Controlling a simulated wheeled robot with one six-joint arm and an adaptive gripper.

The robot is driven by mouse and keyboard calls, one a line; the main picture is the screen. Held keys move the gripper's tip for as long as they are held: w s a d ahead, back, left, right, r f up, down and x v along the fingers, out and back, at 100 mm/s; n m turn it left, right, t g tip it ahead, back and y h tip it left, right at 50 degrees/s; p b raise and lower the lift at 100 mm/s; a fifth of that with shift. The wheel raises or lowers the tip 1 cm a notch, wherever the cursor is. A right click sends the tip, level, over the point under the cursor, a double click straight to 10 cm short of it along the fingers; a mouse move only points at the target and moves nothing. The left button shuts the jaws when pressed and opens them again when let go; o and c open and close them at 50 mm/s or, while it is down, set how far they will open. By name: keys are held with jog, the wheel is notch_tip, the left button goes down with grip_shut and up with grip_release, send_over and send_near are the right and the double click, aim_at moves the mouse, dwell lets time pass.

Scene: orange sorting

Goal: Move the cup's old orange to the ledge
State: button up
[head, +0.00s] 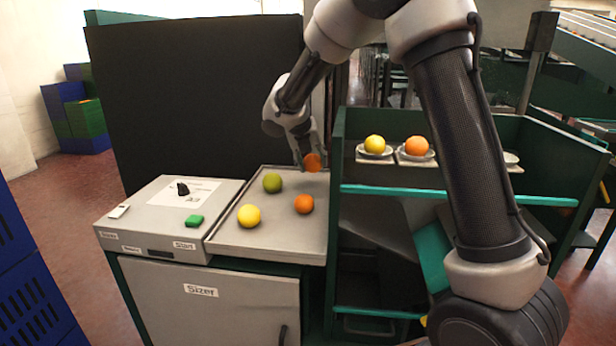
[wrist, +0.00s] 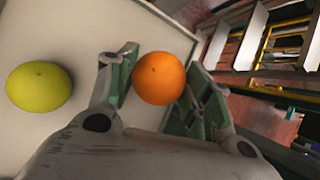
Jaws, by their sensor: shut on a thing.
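My gripper (head: 307,158) is shut on an orange (head: 314,162) and holds it above the back right of the grey tray (head: 232,235). In the wrist view the orange (wrist: 159,78) sits between the two green-padded fingers. A yellow fruit (head: 375,143) and another orange (head: 416,145) rest in shallow pale cups on the green stand at right. A third cup (head: 511,157) is partly hidden behind my arm and its contents are unclear. A teal ledge (head: 400,189) runs along the stand's front, and the part of it in view is bare.
On the tray lie a green fruit (head: 272,183), a yellow fruit (head: 249,216) and an orange (head: 304,204). The sizer box (head: 165,225) with a green button stands at left. The stand's green side wall (head: 337,150) rises beside the tray.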

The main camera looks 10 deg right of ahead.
aim_at(310, 170)
jog(key=shift+f, duration=2.15)
jog(key=o, duration=1.1)
jog(key=shift+f, duration=0.1)
jog(key=shift+c, duration=0.2)
jog(key=shift+s+a+r, duration=0.1)
jog(key=shift+a+r, duration=0.1)
jog(key=shift+r, duration=0.25)
jog(key=v, duration=1.1)
jog(key=shift+s+a+r, duration=0.1)
jog(key=shift+r, duration=0.05)
